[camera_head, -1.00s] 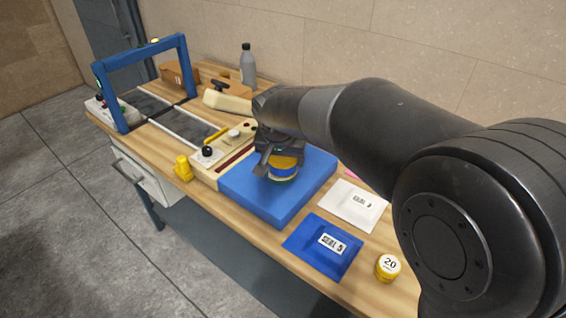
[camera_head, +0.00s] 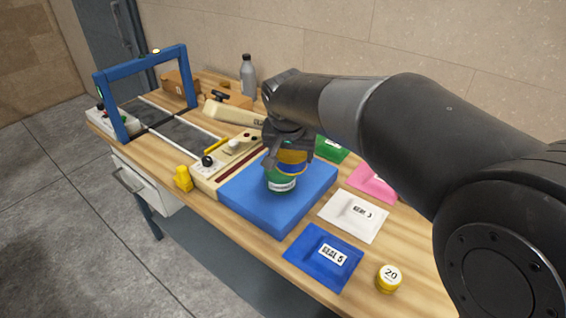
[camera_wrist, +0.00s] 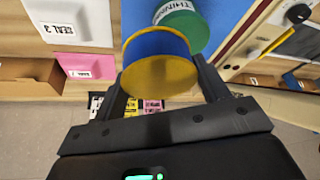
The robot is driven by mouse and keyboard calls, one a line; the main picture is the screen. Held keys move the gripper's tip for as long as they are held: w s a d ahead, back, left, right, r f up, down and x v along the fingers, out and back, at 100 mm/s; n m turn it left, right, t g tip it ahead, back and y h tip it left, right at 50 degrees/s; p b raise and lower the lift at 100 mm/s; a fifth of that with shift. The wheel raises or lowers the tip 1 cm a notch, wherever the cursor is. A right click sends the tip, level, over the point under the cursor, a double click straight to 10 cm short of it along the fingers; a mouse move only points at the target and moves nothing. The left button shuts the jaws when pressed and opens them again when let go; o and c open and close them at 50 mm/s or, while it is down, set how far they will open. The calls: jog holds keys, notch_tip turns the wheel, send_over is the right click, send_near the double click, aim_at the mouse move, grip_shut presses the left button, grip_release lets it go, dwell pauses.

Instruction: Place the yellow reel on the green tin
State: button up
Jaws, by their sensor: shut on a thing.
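The yellow reel (camera_head: 293,159), yellow with a blue band, is between the fingers of my gripper (camera_head: 288,155). My gripper is shut on it. The green tin (camera_head: 281,181) with a white label stands on the blue pad (camera_head: 245,196). In the head view the reel is above the tin and a little to its right, hiding the tin's top. In the wrist view the reel (camera_wrist: 157,62) is between the fingers, and the green tin (camera_wrist: 196,35) is partly behind it, offset to the upper right. I cannot tell whether they touch.
White (camera_head: 352,217), blue (camera_head: 315,262), pink (camera_head: 368,183) and green (camera_head: 330,148) packets lie right of the pad. A small yellow tin marked 20 (camera_head: 389,279) is at the front edge.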

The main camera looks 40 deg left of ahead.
jog(key=shift+w+d+r, duration=2.75)
jog(key=shift+w+r, duration=0.1)
jog(key=shift+w, duration=0.2)
jog(key=s+a+f, duration=0.1)
jog(key=a+f, duration=0.1)
jog(key=a, duration=0.1)
jog(key=s+a+f, duration=0.1)
jog(key=a+f, duration=0.1)
jog(key=a, duration=0.2)
jog(key=s+a+f, duration=0.1)
jog(key=a+f, duration=0.1)
jog(key=a, duration=0.1)
jog(key=shift+s+a+f, duration=0.2)
jog(key=shift+s+f, duration=0.15)
jog(key=shift+s, duration=0.05)
jog(key=shift+f, duration=2)
jog(key=shift+f, duration=0.1)
jog(key=o, duration=1.2)
jog(key=shift+c, duration=0.2)
jog(key=v, duration=1.2)
